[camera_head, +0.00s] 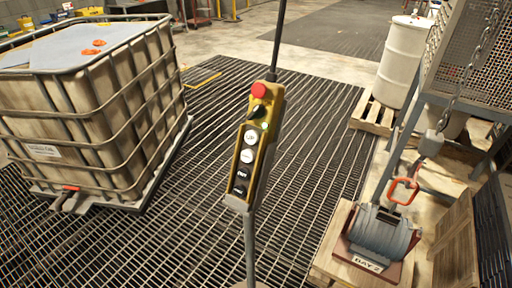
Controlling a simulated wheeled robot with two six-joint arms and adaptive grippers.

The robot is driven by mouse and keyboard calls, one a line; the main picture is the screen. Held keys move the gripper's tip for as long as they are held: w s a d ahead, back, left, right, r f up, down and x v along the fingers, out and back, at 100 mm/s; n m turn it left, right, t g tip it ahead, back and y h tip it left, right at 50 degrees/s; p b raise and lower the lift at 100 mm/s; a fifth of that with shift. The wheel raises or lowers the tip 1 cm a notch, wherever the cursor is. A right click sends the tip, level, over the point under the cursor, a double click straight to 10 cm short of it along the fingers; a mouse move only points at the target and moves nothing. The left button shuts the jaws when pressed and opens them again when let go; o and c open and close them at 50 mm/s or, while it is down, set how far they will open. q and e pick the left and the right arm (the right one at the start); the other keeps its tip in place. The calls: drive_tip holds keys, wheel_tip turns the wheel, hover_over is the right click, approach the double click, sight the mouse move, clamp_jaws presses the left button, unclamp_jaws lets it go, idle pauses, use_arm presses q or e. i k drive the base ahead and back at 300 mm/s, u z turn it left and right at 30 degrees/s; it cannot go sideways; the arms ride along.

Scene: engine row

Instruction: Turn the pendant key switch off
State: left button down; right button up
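A yellow pendant control box (251,155) hangs upright from a dark cable in the middle of the head view. A red mushroom button (260,90) sits at its top. Just below it is the black key switch (257,112), turned at a slant, with a small green light beside it. Two white and two black push buttons run down the face below. Neither of my grippers is in view.
A caged liquid tank (100,105) stands on the left. A motor-like grey part (382,232) with a red hook above it sits on a wooden pallet at right. A white drum (401,62) and a mesh cage stand behind. The grated floor around the pendant is open.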

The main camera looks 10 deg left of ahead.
sight(258, 111)
drive_tip(key=z, duration=1.3)
drive_tip(key=k, duration=0.8)
drive_tip(key=u, duration=2.35)
